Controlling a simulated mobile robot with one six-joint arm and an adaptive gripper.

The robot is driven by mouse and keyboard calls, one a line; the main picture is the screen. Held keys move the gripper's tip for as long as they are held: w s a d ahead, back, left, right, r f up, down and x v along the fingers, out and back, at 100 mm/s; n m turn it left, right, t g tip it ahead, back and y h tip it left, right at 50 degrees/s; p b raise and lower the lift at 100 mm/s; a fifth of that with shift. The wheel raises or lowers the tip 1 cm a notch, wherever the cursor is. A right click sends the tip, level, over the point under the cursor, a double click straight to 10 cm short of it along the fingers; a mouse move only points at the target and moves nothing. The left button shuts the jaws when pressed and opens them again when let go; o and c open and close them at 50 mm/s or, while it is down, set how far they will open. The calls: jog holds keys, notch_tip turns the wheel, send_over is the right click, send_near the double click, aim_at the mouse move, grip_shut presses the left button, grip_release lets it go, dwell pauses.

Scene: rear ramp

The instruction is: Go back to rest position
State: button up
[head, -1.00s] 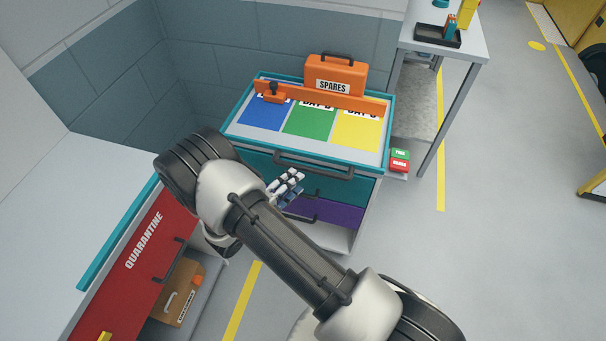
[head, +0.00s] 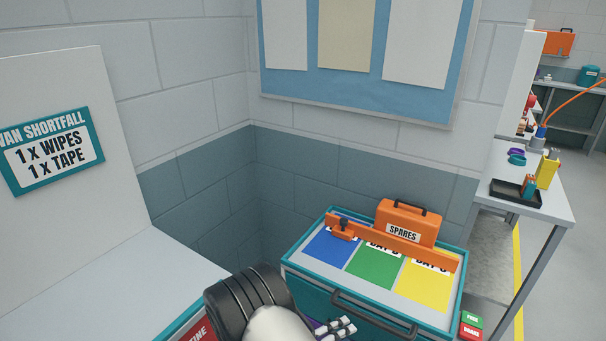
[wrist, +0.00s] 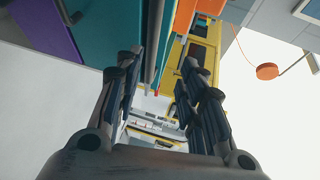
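My gripper (head: 338,329) shows at the bottom edge of the head view, in front of the teal cart (head: 310,282), close to its dark front handle (head: 372,315). Most of my arm is cut off below. In the wrist view my gripper (wrist: 160,63) has its two fingers well apart with nothing between them. Teal and purple drawer fronts (wrist: 100,35) show behind the left finger. Whether the fingers touch the cart cannot be told.
An orange SPARES case (head: 405,222) stands on the cart top behind blue, green and yellow panels. A workbench (head: 540,200) with a black tray (head: 515,193) stands right. A white surface (head: 150,285) lies left. Floor at far right is clear.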

jog(key=s+d+r+m+g+y, duration=0.1)
jog(key=s+d+r+m+g, duration=0.25)
jog(key=r+m, duration=0.35)
jog(key=s+d+r+m+g+y, duration=0.2)
jog(key=s+r+m, duration=0.2)
jog(key=r+m, duration=0.25)
jog(key=s+d+r+m+g+y, duration=0.1)
jog(key=s+d+r+m+g, duration=0.25)
jog(key=r+m, duration=0.35)
jog(key=s+a+r+m+t+y, duration=0.2)
jog(key=s+a+r+m+y, duration=0.1)
jog(key=s+m, duration=0.4)
jog(key=s+a+r+m+t+y, duration=0.3)
jog(key=s+r+m+y, duration=0.3)
jog(key=m, duration=0.8)
jog(key=shift+s+t+y, duration=0.3)
jog(key=shift+s, duration=0.05)
jog(key=shift+r+m, duration=0.1)
jog(key=shift+m, duration=0.15)
